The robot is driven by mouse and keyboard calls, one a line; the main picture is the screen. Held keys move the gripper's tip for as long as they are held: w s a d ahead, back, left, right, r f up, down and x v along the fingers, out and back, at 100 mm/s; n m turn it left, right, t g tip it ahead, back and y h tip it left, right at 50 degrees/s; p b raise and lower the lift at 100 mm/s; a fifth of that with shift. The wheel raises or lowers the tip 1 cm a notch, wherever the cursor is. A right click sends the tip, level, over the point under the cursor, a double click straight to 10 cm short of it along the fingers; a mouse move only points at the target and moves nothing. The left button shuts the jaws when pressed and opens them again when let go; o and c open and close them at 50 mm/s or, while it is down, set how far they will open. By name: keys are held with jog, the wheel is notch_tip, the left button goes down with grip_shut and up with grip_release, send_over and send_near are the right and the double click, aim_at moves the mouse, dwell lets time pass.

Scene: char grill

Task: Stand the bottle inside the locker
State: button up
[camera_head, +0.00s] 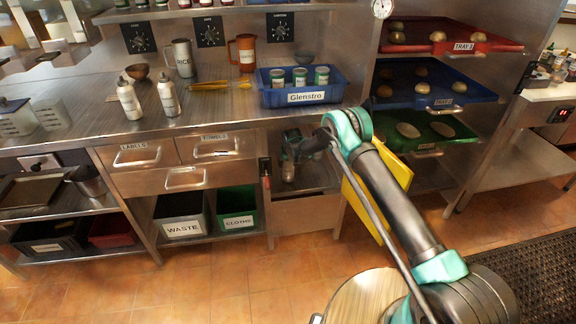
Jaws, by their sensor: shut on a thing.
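My gripper (290,156) reaches into the open metal compartment under the counter, which looks like the locker (315,179). It is shut on a small pale thing (288,173), probably the bottle, mostly hidden by the fingers. I cannot tell whether its base touches the locker floor. Two similar white bottles with dark tops, a left one (128,99) and a right one (168,97), stand upright on the counter.
A blue bin (304,97) with several green tins stands on the counter above. A yellow panel (379,204) stands beside the locker, partly behind my arm. Bins labelled WASTE (182,229) and CLOTHS (237,222) sit to the left. The tiled floor in front is clear.

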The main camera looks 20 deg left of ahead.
jog(key=shift+f, duration=0.1)
jog(key=o, duration=1.5)
jog(key=shift+s+d+r, duration=0.1)
jog(key=shift+s+r, duration=0.05)
jog(key=shift+r, duration=0.4)
jog(key=v, duration=0.4)
jog(key=s+d, duration=0.6)
jog(key=s, duration=0.4)
jog(key=shift+s, duration=0.2)
jog(key=shift+d, duration=0.2)
